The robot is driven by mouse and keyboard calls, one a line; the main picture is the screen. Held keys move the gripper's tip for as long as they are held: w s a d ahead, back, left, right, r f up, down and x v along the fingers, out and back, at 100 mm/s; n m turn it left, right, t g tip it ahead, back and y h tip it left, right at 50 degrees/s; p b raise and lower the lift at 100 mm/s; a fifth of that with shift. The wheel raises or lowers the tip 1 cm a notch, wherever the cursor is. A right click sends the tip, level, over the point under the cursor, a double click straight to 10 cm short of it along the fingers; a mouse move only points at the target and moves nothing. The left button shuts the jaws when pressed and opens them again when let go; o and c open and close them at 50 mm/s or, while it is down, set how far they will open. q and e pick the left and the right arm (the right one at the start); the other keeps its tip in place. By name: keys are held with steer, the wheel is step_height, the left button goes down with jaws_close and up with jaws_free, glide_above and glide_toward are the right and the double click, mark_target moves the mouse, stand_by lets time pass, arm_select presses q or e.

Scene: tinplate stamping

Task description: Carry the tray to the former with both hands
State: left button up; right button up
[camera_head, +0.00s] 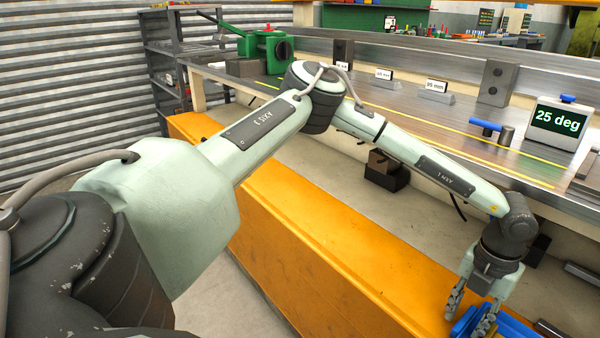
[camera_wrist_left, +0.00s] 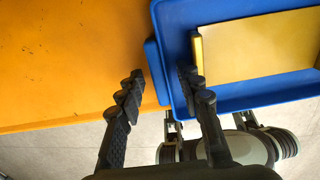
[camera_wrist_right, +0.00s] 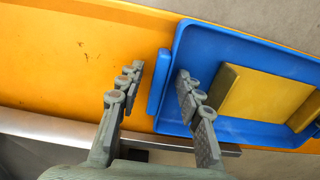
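The blue tray (camera_head: 512,328) sits on the orange surface at the bottom right of the head view, mostly cut off. My left gripper (camera_head: 470,314) is above the tray, fingers pointing down. In the left wrist view its fingers (camera_wrist_left: 158,86) are apart, on either side of a blue side handle (camera_wrist_left: 157,72), not closed on it. In the right wrist view my right gripper (camera_wrist_right: 158,78) is likewise open around a blue handle (camera_wrist_right: 153,95). The right gripper is outside the head view. I cannot tell which thing is the former.
The long orange bench (camera_head: 310,235) is otherwise clear. Behind it runs a grey worktable (camera_head: 410,105) with a "25 deg" display (camera_head: 558,122), a blue-handled post (camera_head: 506,134) and small label stands. A green machine (camera_head: 265,48) stands at the back left beside dark shelves (camera_head: 165,60).

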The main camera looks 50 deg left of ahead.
arm_select(q)
step_height(320, 180, up, 6)
steer(key=shift+r, duration=0.75)
arm_select(e)
steer(key=shift+r, duration=0.2)
step_height(320, 180, up, 12)
steer(key=shift+f, duration=0.15)
